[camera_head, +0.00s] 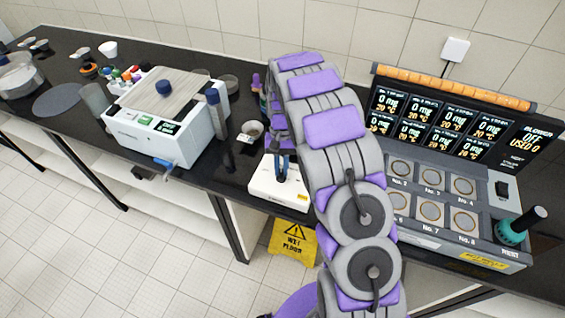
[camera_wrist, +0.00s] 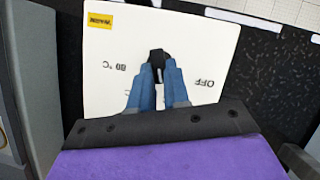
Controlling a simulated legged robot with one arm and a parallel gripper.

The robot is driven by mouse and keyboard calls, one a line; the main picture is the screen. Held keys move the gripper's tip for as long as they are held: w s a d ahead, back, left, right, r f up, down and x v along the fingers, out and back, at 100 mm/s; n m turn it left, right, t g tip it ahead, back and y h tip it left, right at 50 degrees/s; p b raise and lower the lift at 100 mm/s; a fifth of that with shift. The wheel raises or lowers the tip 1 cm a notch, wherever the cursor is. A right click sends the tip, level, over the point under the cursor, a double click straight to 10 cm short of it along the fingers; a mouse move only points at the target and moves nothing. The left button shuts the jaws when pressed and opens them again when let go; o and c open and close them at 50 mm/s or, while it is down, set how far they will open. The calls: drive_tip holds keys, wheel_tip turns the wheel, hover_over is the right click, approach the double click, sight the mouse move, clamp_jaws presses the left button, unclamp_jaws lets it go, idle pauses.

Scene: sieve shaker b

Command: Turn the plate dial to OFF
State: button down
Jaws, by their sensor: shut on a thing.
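The white hot plate (camera_head: 268,190) sits on the black bench, left of my arm in the head view. In the wrist view the plate (camera_wrist: 205,40) fills the middle, with upside-down labels "80 °C" at left and "OFF" at right. The black dial (camera_wrist: 157,55) is between those labels. My gripper (camera_wrist: 158,72) has its blue fingers shut on the dial from both sides. The fingers hide part of the dial, and I cannot tell which label it points to. In the head view my gripper (camera_head: 281,167) is over the plate.
A white shaker machine (camera_head: 160,130) with a screen stands to the left. A small bowl (camera_head: 252,130) is just behind the plate. A dark rack with weight displays (camera_head: 430,125) stands to the right. A yellow wet-floor sign (camera_head: 292,240) stands below the bench edge.

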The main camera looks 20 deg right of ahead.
drive_tip(key=n+h+p, duration=0.1)
drive_tip(key=n, duration=0.1)
drive_tip(key=n+p, duration=0.1)
drive_tip(key=n, duration=0.1)
drive_tip(key=a+n+h+p, duration=0.1)
drive_tip(key=n, duration=0.1)
drive_tip(key=shift+r+h, duration=0.15)
drive_tip(key=shift+h, duration=0.15)
drive_tip(key=shift+s+a+n+t+h+p, duration=0.1)
drive_tip(key=shift+n+t+h+p, duration=0.25)
drive_tip(key=shift+n+p, duration=0.6)
drive_tip(key=shift+a+n+t+h+p, duration=0.15)
drive_tip(key=shift+n+h+p, duration=0.25)
drive_tip(key=shift+n, duration=1.05)
drive_tip(key=c, duration=1.1)
unclamp_jaws()
drive_tip(key=v, duration=1.7)
drive_tip(key=shift+a+p, duration=0.2)
drive_tip(key=shift+p, duration=0.15)
